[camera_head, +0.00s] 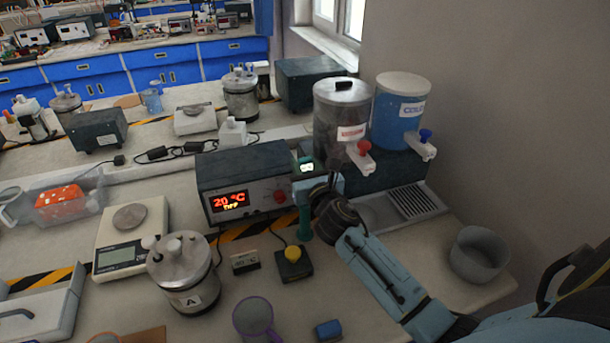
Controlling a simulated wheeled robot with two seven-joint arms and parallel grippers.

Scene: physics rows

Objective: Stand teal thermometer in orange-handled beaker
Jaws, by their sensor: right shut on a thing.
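The teal thermometer (304,222) is upright in front of the right end of the grey heater box. A small lit display (306,167) shows at its top. My right gripper (318,192) is shut on the thermometer, its arm reaching in from the lower right; the fingertips are partly hidden. A clear beaker with a purple rim (254,319) stands at the front of the bench. My left gripper is not in view.
The heater box (244,181) reads 20 °C. A lidded metal pot (184,275), a yellow-button box (293,263) and a blue block (328,330) stand nearby. Hot and cold dispensers (398,108) stand behind my gripper. A grey bowl (479,254) is at right.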

